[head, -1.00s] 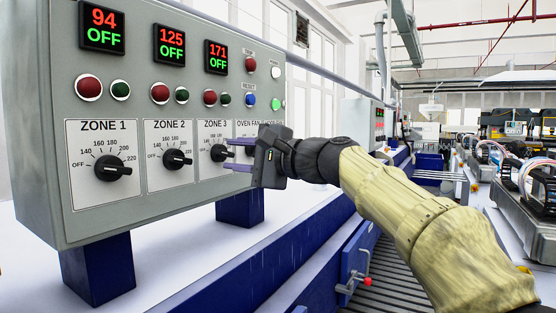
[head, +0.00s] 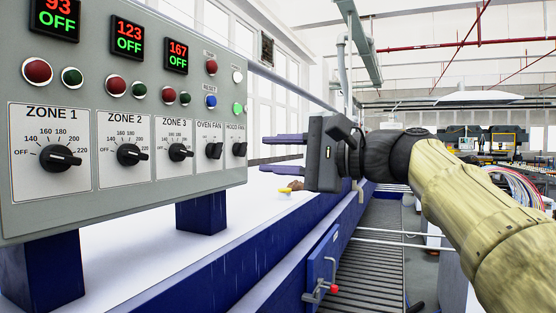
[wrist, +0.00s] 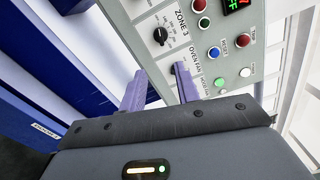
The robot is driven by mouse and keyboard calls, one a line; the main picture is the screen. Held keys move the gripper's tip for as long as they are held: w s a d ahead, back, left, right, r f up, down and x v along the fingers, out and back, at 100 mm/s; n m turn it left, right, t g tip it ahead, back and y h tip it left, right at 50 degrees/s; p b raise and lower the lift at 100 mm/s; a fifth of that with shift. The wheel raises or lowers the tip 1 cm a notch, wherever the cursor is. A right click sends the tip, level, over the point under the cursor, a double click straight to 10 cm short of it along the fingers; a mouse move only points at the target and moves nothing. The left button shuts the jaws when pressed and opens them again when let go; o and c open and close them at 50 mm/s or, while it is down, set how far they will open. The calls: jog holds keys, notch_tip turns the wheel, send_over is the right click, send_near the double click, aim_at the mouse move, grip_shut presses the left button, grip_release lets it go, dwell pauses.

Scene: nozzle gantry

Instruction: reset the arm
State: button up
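My gripper (head: 284,153) is in the head view, right of the grey control panel (head: 215,125), with its two purple fingers pointing left toward the panel. The fingers are apart with nothing between them. In the head view they stop short of the panel's right edge. In the wrist view the open fingers (wrist: 160,90) point up toward the panel face, near the oven fan knob (wrist: 173,69). My arm covers part of the background on the right.
The panel has zone knobs such as the Zone 1 knob (head: 60,158) and displays reading OFF. It stands on blue legs (head: 202,214) over a white surface. A red-tipped handle (head: 333,289) sits on the blue side below. A roller conveyor (head: 378,262) runs to the right.

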dwell(0.4)
jog(key=w+d+f+m+h+p, duration=0.1)
jog(key=w+d+f+h+p, duration=0.15)
jog(key=f, duration=0.55)
jog(key=w+d+f+h+p, duration=0.15)
jog(key=f+h, duration=0.25)
jog(key=f, duration=0.4)
jog(key=w+d+f+m+h+p, duration=0.1)
jog(key=d+f+h, duration=0.15)
jog(key=f, duration=0.55)
jog(key=s+d+f+n+g+h+p, duration=0.2)
jog(key=s+d+f+n+h, duration=0.1)
jog(key=s+f, duration=0.6)
jog(key=s+d+f+n+g+h+p, duration=0.2)
jog(key=s+d+f+n, duration=0.4)
jog(key=f, duration=0.7)
jog(key=s+d+h+p, duration=0.1)
jog(key=s+h, duration=0.1)
jog(key=shift+s+f+h, duration=0.25)
jog(key=shift+s+h, duration=0.05)
jog(key=shift+s, duration=0.1)
jog(key=shift+d, duration=0.2)
